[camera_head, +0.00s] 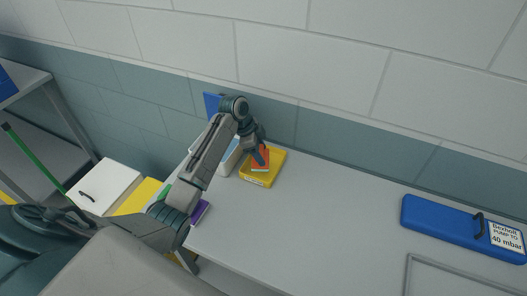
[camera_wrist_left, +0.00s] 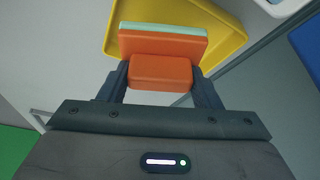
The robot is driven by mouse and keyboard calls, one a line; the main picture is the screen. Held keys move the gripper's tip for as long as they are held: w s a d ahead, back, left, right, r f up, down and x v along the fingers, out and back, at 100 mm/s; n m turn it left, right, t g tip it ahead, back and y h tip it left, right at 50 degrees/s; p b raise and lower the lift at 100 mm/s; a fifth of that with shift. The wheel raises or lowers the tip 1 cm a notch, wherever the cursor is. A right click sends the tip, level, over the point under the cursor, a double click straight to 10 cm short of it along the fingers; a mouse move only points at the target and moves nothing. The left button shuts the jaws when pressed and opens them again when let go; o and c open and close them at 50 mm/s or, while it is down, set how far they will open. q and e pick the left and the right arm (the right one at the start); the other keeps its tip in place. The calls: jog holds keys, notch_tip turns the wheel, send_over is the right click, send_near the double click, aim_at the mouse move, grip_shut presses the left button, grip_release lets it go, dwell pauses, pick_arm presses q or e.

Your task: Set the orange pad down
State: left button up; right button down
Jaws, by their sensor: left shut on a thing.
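The orange pad (camera_head: 264,153) is in my left gripper (camera_head: 260,158), at the end of the arm reaching over the bench. In the left wrist view, the orange pad (camera_wrist_left: 162,44) has a pale mint layer along its far edge and a thick orange block on the near side. The fingers of my left gripper (camera_wrist_left: 161,76) stand on either side of that block. A yellow tray (camera_head: 276,168) lies under and around the pad, and its raised rim also shows in the wrist view (camera_wrist_left: 236,36). Whether the pad touches the tray cannot be told. My right gripper is out of view.
A blue case (camera_head: 440,216) with a dark handle and a printed label lies at the right of the grey bench (camera_head: 330,215). A purple item (camera_head: 201,211) sits near the left end, partly behind my arm. The middle of the bench is clear. A tiled wall runs behind.

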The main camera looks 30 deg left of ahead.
aim_at(265, 153)
pick_arm(q)
jog(key=shift+w+d, duration=0.1)
jog(key=shift+w, duration=0.5)
jog(key=f+p, duration=0.1)
jog(key=f, duration=0.1)
jog(key=p, duration=0.1)
jog(key=shift+w+d+f+p, duration=0.1)
jog(key=shift+w+f+p, duration=0.2)
jog(key=shift+f, duration=0.45)
jog(key=shift+s+f, duration=0.1)
jog(key=shift+f, duration=0.2)
jog(key=o, duration=0.9)
jog(key=shift+o, duration=0.2)
